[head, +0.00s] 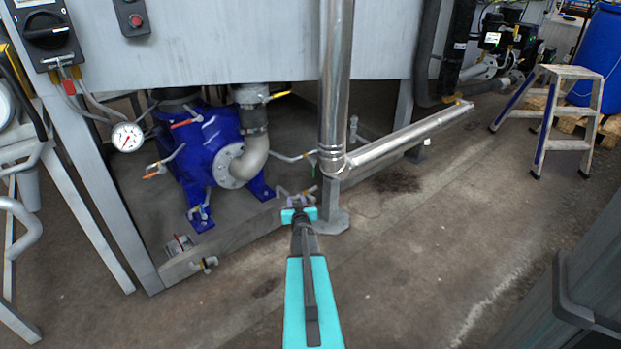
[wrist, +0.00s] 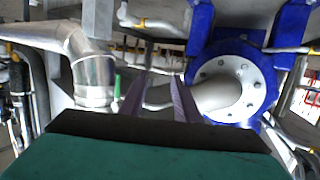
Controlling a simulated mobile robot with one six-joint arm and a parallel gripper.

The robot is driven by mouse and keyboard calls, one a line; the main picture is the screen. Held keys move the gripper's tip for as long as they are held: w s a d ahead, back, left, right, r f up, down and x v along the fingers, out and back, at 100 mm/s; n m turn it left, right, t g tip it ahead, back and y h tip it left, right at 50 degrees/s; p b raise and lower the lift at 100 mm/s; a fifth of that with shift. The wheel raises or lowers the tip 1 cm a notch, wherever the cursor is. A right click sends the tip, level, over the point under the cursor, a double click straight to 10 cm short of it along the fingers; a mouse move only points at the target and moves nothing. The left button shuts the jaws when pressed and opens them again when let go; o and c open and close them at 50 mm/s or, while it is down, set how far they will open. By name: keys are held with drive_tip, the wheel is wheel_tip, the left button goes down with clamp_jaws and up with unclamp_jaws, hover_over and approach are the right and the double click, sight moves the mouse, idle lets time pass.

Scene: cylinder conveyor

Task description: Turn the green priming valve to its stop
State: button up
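A small green piece (wrist: 117,86), which may be the handle of the priming valve, shows in the wrist view just left of my left finger. It is partly hidden and too small to make out its shape. In the head view I cannot make out a green handle; my gripper and the steel pipe may cover it. My gripper (head: 297,193) reaches low, in front of the frame rail near the foot of the vertical pipe. In the wrist view my gripper (wrist: 158,92) has its two purple fingers apart, with only background pipework between them.
A blue pump (head: 212,140) with a grey elbow pipe (head: 250,158) stands behind the rail, left of my gripper. A shiny vertical pipe (head: 335,80) stands close by on the right. Red, orange and yellow handles sit around the pump.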

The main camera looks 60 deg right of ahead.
sight(314, 169)
drive_tip(key=s+d+r+h+b, duration=0.2)
drive_tip(key=s+d+r, duration=0.2)
drive_tip(key=d, duration=0.3)
drive_tip(key=shift+s+m+t, duration=0.3)
drive_tip(key=shift+s+t, duration=0.1)
drive_tip(key=shift+s, duration=0.15)
drive_tip(key=shift+w+d+f, duration=0.1)
drive_tip(key=shift+d, duration=0.05)
drive_tip(key=b+x, duration=0.3)
drive_tip(key=x, duration=1)
drive_tip(key=shift+w+d+b, duration=0.15)
drive_tip(key=shift+d+b, duration=0.15)
